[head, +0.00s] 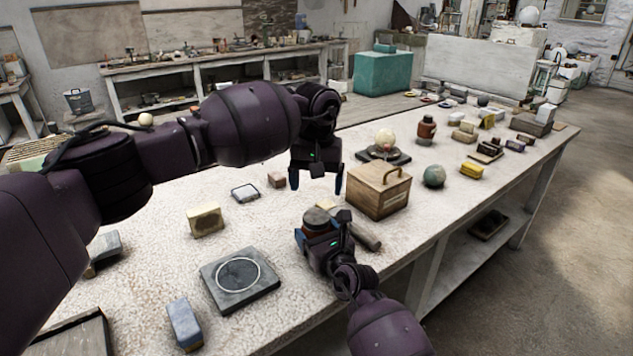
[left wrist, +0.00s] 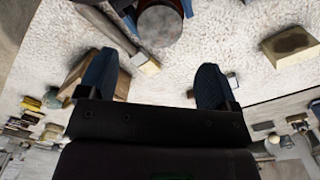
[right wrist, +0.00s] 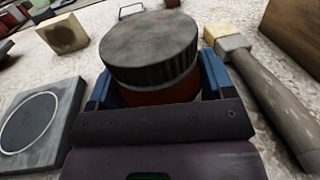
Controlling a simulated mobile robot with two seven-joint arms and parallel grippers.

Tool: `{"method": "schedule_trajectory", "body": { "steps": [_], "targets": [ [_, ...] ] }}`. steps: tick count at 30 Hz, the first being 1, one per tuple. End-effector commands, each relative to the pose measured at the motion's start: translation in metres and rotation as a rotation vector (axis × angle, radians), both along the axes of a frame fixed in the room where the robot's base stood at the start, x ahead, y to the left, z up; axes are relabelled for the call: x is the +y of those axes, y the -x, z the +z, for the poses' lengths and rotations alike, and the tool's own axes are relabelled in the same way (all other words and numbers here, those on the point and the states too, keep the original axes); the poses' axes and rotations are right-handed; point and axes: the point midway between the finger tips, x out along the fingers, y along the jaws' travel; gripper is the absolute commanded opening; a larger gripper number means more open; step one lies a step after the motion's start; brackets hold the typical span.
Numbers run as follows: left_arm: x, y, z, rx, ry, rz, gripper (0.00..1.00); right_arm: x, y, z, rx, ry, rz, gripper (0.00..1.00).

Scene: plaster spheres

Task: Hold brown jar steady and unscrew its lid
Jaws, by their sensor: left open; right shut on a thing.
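The brown jar shows its reddish-brown body (right wrist: 165,92) in the right wrist view, below a wide dark grey lid (right wrist: 150,45) with a ribbed edge. The lid is on the jar and also shows in the head view (head: 316,216). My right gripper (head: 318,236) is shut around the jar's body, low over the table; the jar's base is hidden. My left gripper (head: 316,187) is open and empty, above and behind the jar, with its fingers pointing down. In the left wrist view the lid (left wrist: 160,24) lies beyond the fingers at the top edge, apart from them.
A wooden box (head: 376,192) with a handle stands close right of my left gripper. A tool with a thick handle (head: 362,233) lies beside the jar. A grey slab (head: 240,282) with a ring and a yellowish block (head: 205,220) lie to the left. Another brown jar (head: 427,128) stands farther back.

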Motion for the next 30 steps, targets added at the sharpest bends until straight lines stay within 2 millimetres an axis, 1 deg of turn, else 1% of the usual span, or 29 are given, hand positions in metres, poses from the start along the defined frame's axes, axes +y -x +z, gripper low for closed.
{"method": "schedule_trajectory", "body": {
  "steps": [3,9,13,16,20,24,30],
  "targets": [
    [0.000,0.000,0.000,0.000,-0.001,-0.143,0.84,0.000,0.000,0.000,0.000,-0.001,0.000,0.09],
    [0.000,0.000,0.000,0.000,-0.001,-0.314,0.84,0.000,0.000,0.000,0.000,-0.001,0.000,0.09],
    [0.000,0.000,-0.001,0.000,0.000,-0.361,0.84,0.000,0.000,0.000,0.000,-0.001,0.000,0.09],
    [0.000,0.000,-0.006,0.001,0.000,-0.372,0.84,0.000,0.000,0.000,0.000,-0.001,0.000,0.09],
    [0.000,0.001,-0.021,0.004,0.000,-0.371,0.84,0.000,0.000,0.000,0.000,-0.001,0.000,0.09],
    [0.000,0.000,-0.042,0.003,0.001,-0.370,0.84,0.000,0.000,0.000,0.000,-0.001,0.000,0.09],
    [0.000,0.000,-0.066,0.002,0.002,-0.370,0.84,0.000,0.000,0.000,0.000,-0.001,0.000,0.09]
  ]
}}
